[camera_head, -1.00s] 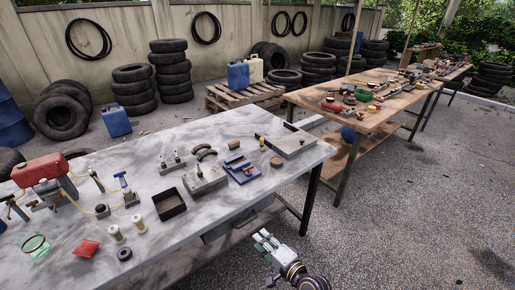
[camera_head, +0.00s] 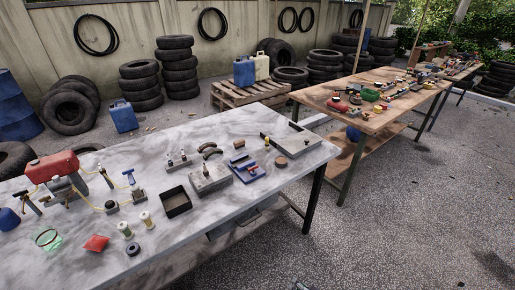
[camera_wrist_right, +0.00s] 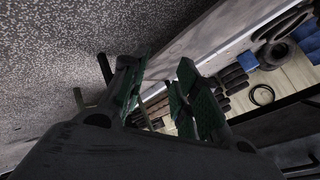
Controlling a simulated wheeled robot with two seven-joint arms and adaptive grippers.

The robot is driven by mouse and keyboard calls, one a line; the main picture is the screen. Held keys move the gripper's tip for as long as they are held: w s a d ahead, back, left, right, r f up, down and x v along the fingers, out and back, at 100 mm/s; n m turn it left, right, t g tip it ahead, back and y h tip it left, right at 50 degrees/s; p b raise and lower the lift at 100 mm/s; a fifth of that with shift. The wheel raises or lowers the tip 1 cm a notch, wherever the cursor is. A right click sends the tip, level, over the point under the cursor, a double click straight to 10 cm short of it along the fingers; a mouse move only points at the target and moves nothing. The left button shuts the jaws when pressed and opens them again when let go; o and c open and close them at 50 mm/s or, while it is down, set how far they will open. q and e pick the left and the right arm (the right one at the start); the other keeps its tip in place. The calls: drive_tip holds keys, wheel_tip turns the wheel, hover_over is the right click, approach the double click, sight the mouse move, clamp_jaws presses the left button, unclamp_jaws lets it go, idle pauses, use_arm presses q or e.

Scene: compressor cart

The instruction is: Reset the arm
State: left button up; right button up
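My right gripper (camera_wrist_right: 162,92) shows in the right wrist view. Its two fingers with green pads stand apart, and no object is between them. The wrist camera looks past it at paving, a table edge and the tyre yard, all steeply tilted. In the head view only a small dark tip, probably of my right arm, shows at the bottom edge. My left gripper is not in view. The marble-topped table (camera_head: 225,225) holds the red compressor (camera_head: 51,167), an open black tray (camera_head: 175,202), a grey block fixture (camera_head: 210,178) and a blue fixture (camera_head: 246,170).
A red packet (camera_head: 96,243), a black ring (camera_head: 133,249) and two spools (camera_head: 125,229) lie near the table's front edge. A wooden workbench (camera_head: 345,123) with small parts stands at the right. The paved floor (camera_head: 400,220) in front is clear.

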drive_tip(key=s+d+f+n+g+h+p, duration=0.1)
drive_tip(key=s+d+f+n+g, duration=0.1)
drive_tip(key=s+d+f, duration=0.4)
drive_tip(key=s+d+f+n+g+h+p, duration=0.1)
drive_tip(key=s+d+f+n+h, duration=0.15)
drive_tip(key=s+f, duration=0.5)
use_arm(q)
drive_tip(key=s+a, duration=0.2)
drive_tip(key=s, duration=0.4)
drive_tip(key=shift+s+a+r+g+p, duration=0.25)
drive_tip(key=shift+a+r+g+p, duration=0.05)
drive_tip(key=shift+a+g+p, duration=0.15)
use_arm(e)
drive_tip(key=s+d+f+n+g, duration=0.2)
drive_tip(key=s+d+f, duration=0.1)
drive_tip(key=s, duration=0.6)
drive_tip(key=s+d+f+n+g, duration=0.1)
drive_tip(key=s+d+f+g, duration=0.1)
drive_tip(key=s, duration=0.8)
drive_tip(key=shift+s+d+f+n+h, duration=0.3)
drive_tip(key=shift+d+f+h, duration=0.2)
drive_tip(key=shift+d, duration=0.6)
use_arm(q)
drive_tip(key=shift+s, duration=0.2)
use_arm(e)
drive_tip(key=shift+w, duration=0.1)
